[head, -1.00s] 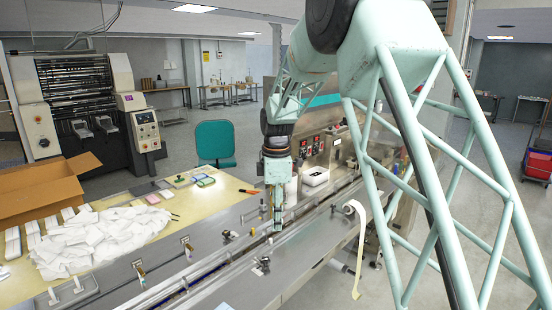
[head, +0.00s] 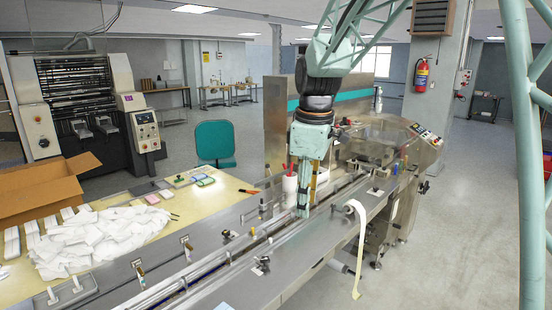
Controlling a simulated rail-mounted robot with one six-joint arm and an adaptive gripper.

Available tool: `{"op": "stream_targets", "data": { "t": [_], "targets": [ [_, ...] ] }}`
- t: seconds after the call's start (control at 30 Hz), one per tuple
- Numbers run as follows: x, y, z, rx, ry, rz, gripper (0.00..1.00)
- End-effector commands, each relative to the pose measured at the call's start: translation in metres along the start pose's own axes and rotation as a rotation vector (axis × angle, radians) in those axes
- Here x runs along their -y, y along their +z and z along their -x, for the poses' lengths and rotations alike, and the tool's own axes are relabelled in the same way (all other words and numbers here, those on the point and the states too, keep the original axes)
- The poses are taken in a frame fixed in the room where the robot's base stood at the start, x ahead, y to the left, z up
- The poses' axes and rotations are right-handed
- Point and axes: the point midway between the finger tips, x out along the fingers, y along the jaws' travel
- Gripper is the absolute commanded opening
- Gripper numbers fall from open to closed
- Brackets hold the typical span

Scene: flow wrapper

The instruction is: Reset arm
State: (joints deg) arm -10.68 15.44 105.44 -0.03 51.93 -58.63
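My gripper (head: 304,207) hangs pointing down over the conveyor channel of the flow wrapper (head: 340,215), in the middle of the head view. Its fingers look narrow and close together, but they are too small to tell whether they are open or shut. I see nothing clearly held in it. My arm comes down from the top of the picture, and one of its lattice links stands at the right edge.
A white film strip (head: 359,250) hangs from the machine's front side. A teal chair (head: 214,141) stands behind. Floor at the right is clear.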

Motion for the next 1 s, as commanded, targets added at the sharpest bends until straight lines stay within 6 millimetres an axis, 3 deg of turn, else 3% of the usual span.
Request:
{"op": "stream_targets", "data": {
  "t": [0.4, 1.0],
  "targets": [
    [0.047, 0.051, 0.048, -0.018, 0.032, -0.194, 0.35],
    [0.123, 0.119, 0.093, -0.050, 0.072, -0.472, 0.35]
  ]
}}
